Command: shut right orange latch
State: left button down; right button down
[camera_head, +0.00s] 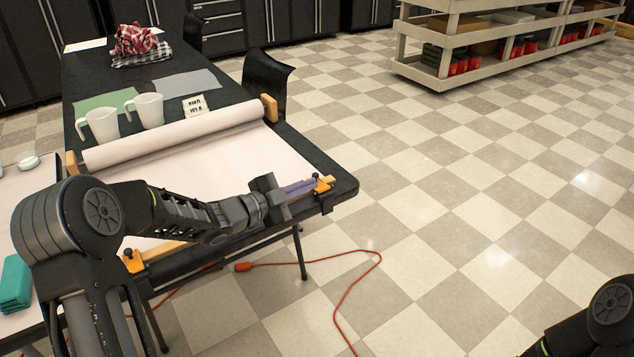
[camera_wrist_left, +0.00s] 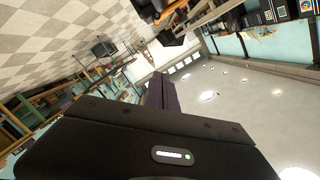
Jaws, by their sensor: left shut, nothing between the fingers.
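The right orange latch (camera_head: 323,184) sits at the right front corner of the paper-covered work table. A dark knob shows on top of it. A matching left orange latch (camera_head: 133,262) is at the left front of the same table. My left gripper (camera_head: 306,187) reaches across the paper from the left. Its purple fingers are shut and empty, with the tips right beside the right latch; I cannot tell whether they touch it. The closed fingers also show in the left wrist view (camera_wrist_left: 161,92), where I cannot make out the latch. My right gripper is out of view.
A paper roll (camera_head: 180,135) lies across the table (camera_head: 335,168). Behind it are two white mugs (camera_head: 150,110), a small sign (camera_head: 194,106) and cloths. A black chair (camera_head: 266,80) stands at the right side. An orange cord (camera_head: 345,300) lies on the open floor.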

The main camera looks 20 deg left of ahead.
pick_arm(q)
jog(key=shift+v, duration=2.3)
jog(key=shift+d, duration=0.15)
jog(key=s+d+f+n+g+y+p, duration=0.2)
jog(key=s+d+f+n+p, duration=0.25)
jog(key=f, duration=0.45)
jog(key=s+d+f+n+g+y+p, duration=0.1)
jog(key=s+d+f+n+g+y, duration=0.2)
jog(key=d+f+n, duration=0.5)
jog(key=s+d+f+n+g+p, duration=0.1)
jog(key=s+d+f+g, duration=0.1)
jog(key=s, duration=0.7)
jog(key=s+d+f+n+g+p, duration=0.1)
jog(key=s+f+n+g, duration=0.1)
jog(key=s+f, duration=0.3)
jog(key=s+d+f+n+g+p, duration=0.1)
jog(key=s+f+g, duration=0.3)
jog(key=s, duration=0.9)
jog(key=shift+d+n, duration=0.45)
jog(key=shift+d, duration=0.35)
jog(key=shift+s, duration=0.1)
